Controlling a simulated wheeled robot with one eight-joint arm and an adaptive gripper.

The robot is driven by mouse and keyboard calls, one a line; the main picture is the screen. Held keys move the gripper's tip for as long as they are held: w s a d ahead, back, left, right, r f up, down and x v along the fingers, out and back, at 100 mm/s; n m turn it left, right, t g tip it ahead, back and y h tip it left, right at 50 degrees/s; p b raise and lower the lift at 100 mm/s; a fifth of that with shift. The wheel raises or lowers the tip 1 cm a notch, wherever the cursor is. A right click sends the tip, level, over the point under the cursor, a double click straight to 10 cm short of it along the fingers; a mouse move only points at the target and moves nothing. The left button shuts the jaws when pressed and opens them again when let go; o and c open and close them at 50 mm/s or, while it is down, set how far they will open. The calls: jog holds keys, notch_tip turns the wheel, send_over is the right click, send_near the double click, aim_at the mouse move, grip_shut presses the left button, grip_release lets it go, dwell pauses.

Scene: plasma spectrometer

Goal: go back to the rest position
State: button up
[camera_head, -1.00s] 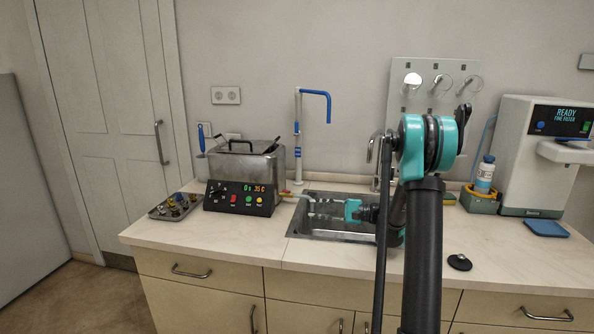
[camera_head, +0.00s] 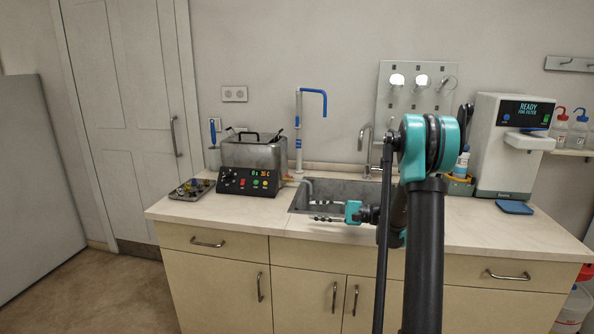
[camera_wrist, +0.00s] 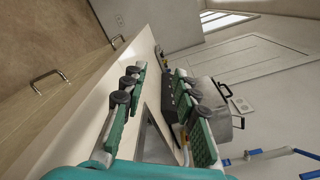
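My gripper (camera_head: 316,211) is in front of the sink's near edge, with my arm reaching in from the right. In the wrist view my gripper (camera_wrist: 156,80) has its two green-padded fingers spread apart. Nothing is seen between the fingers except the counter and sink beyond. The sink (camera_head: 362,192) is set into the counter, partly hidden behind my arm.
A water bath (camera_head: 254,165) with a lit display stands left of the sink, beside a tray of small parts (camera_head: 192,190). A dispenser (camera_head: 505,145) stands at the right on the counter (camera_head: 480,228). The floor (camera_head: 120,290) at the left is clear.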

jog(key=shift+s+a+f, duration=0.15)
jog(key=shift+a, duration=0.05)
jog(key=s+f+n+h, duration=0.5)
jog(key=s+h, duration=0.4)
jog(key=s, duration=0.7)
jog(key=s+d+f+n+h, duration=0.2)
jog(key=s+d+f+h, duration=0.2)
jog(key=s+d, duration=0.2)
jog(key=s+d+f+n+h, duration=0.1)
jog(key=s+d+f+h, duration=0.3)
jog(key=s, duration=0.6)
jog(key=shift+s+d+n+t, duration=0.15)
jog(key=shift+d+n+t, duration=0.25)
jog(key=shift+d, duration=0.7)
dwell(1.1)
